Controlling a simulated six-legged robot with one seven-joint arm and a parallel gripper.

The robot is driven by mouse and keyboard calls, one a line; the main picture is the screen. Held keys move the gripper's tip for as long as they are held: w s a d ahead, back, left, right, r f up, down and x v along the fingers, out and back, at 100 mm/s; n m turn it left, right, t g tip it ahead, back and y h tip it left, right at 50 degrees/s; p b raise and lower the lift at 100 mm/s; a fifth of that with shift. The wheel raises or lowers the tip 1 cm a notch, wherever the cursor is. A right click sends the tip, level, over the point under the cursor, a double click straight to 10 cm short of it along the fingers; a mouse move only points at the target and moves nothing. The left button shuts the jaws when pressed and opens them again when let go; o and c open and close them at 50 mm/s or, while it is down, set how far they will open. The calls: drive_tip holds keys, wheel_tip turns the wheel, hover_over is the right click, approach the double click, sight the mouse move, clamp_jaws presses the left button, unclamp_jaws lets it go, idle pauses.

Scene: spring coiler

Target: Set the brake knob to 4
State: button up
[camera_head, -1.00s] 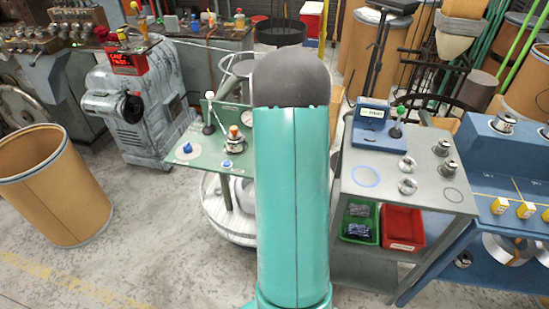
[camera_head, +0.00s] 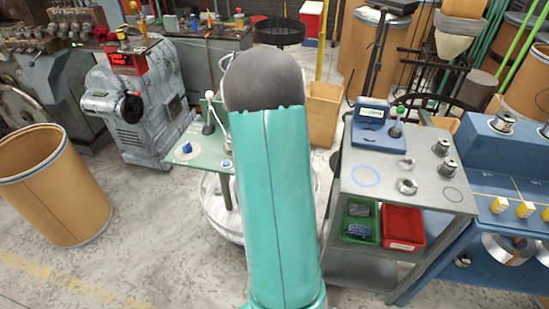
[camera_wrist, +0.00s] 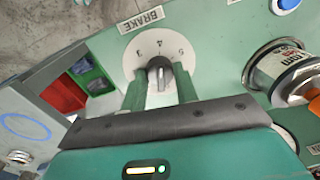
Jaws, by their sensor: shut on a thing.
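The grey brake knob (camera_wrist: 159,70) sits on a round white dial (camera_wrist: 134,66) on a green panel in the wrist view, with a BRAKE label (camera_wrist: 140,20) beside it. The dial's numbers lie along its far side, a 4 in the middle. The knob's ridge appears to point roughly toward the 4; the exact setting is hard to read. My gripper (camera_wrist: 160,78) is shut on the knob, one green finger on each side. In the head view my own arm hides the gripper and the brake knob.
The green panel table (camera_head: 209,154) carries a blue button (camera_head: 187,147) and a lever. In the wrist view, a metal spool-like part (camera_wrist: 284,70) stands to the right of the dial. A grey cart (camera_head: 400,185) with a blue device (camera_head: 372,120) stands right of my arm.

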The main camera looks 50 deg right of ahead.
idle(0.3)
drive_tip(key=o, duration=1)
drive_tip(key=shift+r, duration=0.1)
drive_tip(key=r, duration=1.3)
drive_tip(key=shift+s+r, duration=0.25)
drive_tip(key=shift+s, duration=0.15)
